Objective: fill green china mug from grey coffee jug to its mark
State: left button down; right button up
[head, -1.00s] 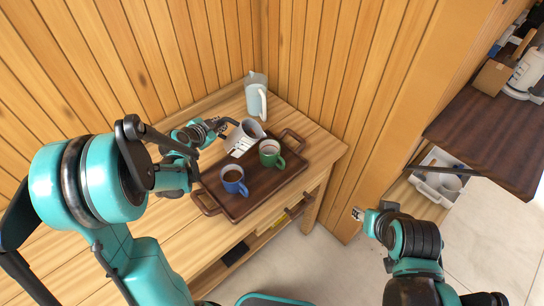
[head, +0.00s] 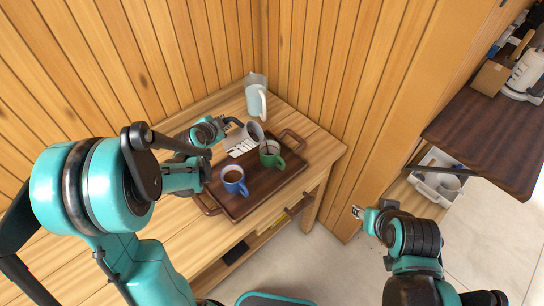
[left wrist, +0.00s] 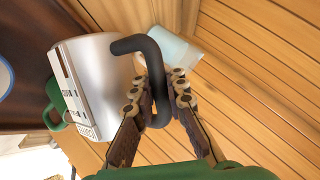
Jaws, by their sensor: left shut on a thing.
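The grey coffee jug (head: 250,133) is tilted above the brown tray (head: 233,208), its mouth toward the green china mug (head: 270,160). A thin dark streak shows between the jug's mouth and the mug. My left gripper (head: 226,124) is shut on the jug's black handle; in the left wrist view the gripper (left wrist: 162,100) holds this handle beside the grey body (left wrist: 108,75). The green mug (left wrist: 54,103) is mostly hidden behind the jug there. The mug's mark and coffee level cannot be made out. My right gripper (head: 358,212) is away from the tray, its jaws unclear.
A blue mug (head: 233,178) of brown drink stands on the tray, left of the green mug. A pale jug (head: 254,98) with a white handle stands behind, near the wall corner. A white bin (head: 437,182) is at the right, under a dark table (head: 480,140).

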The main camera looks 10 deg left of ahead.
pick_arm(q)
jog(key=shift+a, duration=0.1)
jog(key=shift+d+r, duration=0.15)
jog(key=shift+d, duration=0.05)
dwell(0.5)
jog(key=shift+w+d+r+y, duration=0.1)
jog(key=shift+d+r+y, duration=0.1)
jog(key=shift+y, duration=0.1)
jog(key=shift+m, duration=0.3)
jog(key=shift+d+r+p, duration=0.2)
jog(key=shift+r+p, duration=0.1)
jog(key=shift+a+f, duration=0.1)
